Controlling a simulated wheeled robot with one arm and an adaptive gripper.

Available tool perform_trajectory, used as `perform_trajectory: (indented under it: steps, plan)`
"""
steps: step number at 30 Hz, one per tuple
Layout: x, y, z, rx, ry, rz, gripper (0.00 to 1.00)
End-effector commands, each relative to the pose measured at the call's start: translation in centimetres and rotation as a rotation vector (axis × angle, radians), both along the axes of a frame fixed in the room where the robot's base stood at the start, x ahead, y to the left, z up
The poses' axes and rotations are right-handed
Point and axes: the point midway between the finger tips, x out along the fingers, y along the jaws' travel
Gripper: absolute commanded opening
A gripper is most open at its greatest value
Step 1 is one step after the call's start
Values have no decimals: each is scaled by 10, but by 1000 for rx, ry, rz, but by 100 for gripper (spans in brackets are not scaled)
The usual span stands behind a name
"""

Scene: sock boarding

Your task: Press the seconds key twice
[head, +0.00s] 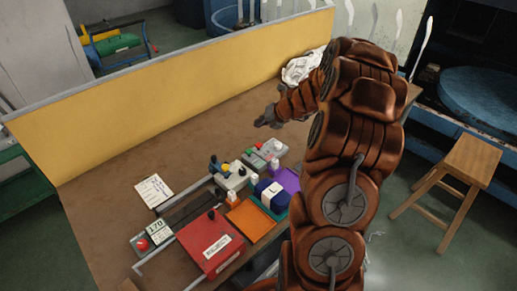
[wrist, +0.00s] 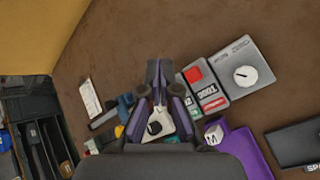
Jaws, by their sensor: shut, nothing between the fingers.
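A grey control box with a white dial (wrist: 245,75) lies on the brown table in the wrist view. A narrower unit beside it carries a red button (wrist: 193,75) and dark labels. The same group of small devices (head: 267,154) shows in the head view. I cannot make out which key is marked seconds. My gripper (wrist: 158,68) is shut and empty, with its fingers left of the red button in the wrist view. In the head view my gripper (head: 267,118) hangs above the table, behind the devices and apart from them.
A purple tray (wrist: 250,150) lies near the devices. A red box (head: 208,247), an orange tray (head: 250,222) and a display reading 170 (head: 155,227) stand nearer the front. A paper sheet (head: 153,191) lies left. A yellow partition (head: 170,95) closes the back; the table before it is mostly clear.

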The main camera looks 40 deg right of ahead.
Motion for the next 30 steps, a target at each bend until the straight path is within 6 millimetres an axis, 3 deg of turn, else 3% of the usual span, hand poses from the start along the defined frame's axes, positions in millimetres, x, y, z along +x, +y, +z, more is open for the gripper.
perform_trajectory:
  steps: [1,21,30]
  plan:
    - [0,0,-10,-1,0,-1,0]
    - [0,1,-61,4,1,0,0]
    - [0,0,-68,-1,0,0,0]
